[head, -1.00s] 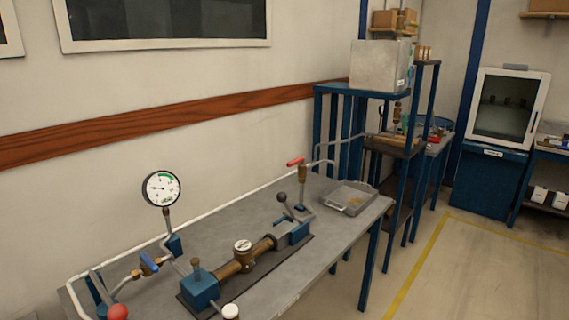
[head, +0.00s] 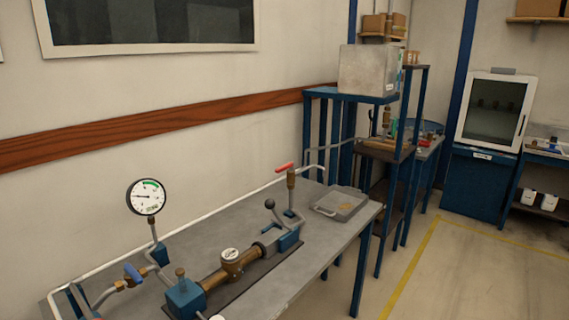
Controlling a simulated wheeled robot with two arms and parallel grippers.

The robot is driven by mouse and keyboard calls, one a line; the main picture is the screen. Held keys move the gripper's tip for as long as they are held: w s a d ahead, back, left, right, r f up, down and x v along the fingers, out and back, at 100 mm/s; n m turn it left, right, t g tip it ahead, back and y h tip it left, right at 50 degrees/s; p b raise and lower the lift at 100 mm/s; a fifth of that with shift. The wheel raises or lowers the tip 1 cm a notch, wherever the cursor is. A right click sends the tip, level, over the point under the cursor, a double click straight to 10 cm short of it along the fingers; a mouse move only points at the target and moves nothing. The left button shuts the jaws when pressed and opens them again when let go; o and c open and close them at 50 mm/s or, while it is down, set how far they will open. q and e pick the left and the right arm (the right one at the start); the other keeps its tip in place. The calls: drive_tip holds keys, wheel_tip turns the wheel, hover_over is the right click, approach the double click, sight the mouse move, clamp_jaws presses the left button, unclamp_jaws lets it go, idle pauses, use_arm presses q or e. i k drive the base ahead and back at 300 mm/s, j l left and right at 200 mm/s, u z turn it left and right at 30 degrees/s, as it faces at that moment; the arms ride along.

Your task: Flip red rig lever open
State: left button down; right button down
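The red lever (head: 284,167) sits on top of an upright brass valve (head: 291,180) at the far end of the test bench, near the wall. The lever looks roughly level, pointing left from the valve, crosswise to the upright pipe. Neither of my grippers shows in the head view.
The grey bench (head: 265,286) carries a brass meter (head: 232,261) in a blue clamp rig, a round dial gauge (head: 148,197), a blue-handled valve (head: 133,272), a black-knobbed lever (head: 270,204) and a grey tray (head: 341,204). Open floor (head: 470,270) lies to the right.

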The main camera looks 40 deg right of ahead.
sight(290, 165)
drive_tip(key=i+l, duration=0.1)
drive_tip(key=l, duration=0.3)
drive_tip(key=i+l+z, duration=0.1)
drive_tip(key=l, duration=0.35)
drive_tip(key=i+l, duration=0.1)
drive_tip(key=l, duration=0.3)
drive_tip(key=i+l, duration=0.1)
drive_tip(key=l, duration=0.3)
drive_tip(key=i+l+z, duration=0.1)
drive_tip(key=l, duration=0.3)
